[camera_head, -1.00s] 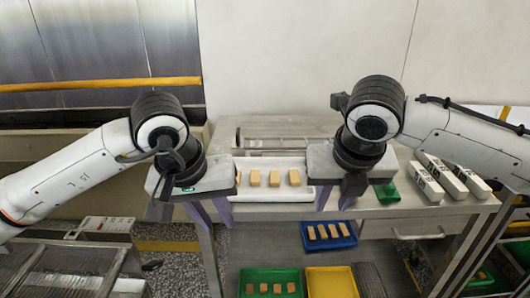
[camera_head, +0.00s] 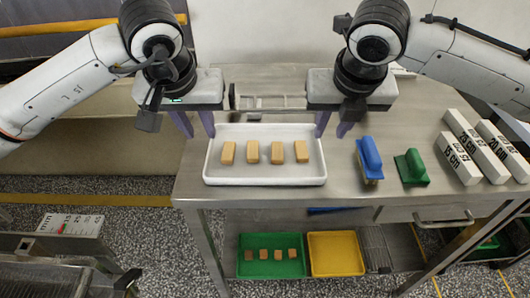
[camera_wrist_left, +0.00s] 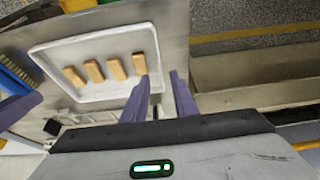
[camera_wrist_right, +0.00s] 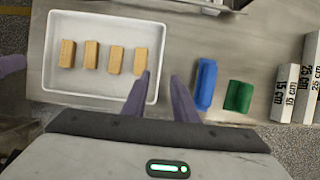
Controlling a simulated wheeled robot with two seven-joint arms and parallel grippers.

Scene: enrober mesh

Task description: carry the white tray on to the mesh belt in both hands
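The white tray (camera_head: 265,182) lies on the steel table, with several tan bars (camera_head: 278,152) in a row in it. My left gripper (camera_head: 197,125) is at the tray's back left corner, its purple fingers apart and empty. In the left wrist view, its fingers (camera_wrist_left: 160,98) appear on either side of the tray's rim line. My right gripper (camera_head: 333,125) is at the back right corner, fingers also apart. In the right wrist view, its fingers (camera_wrist_right: 160,95) likewise appear on either side of the tray's end rim. Finger height above the rim is unclear. I cannot make out the mesh belt for certain.
Several white marked blocks (camera_head: 462,160) are further right. The lower shelf holds a green tray (camera_head: 245,268) and a yellow tray (camera_head: 335,255). Table between tray and brushes is clear.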

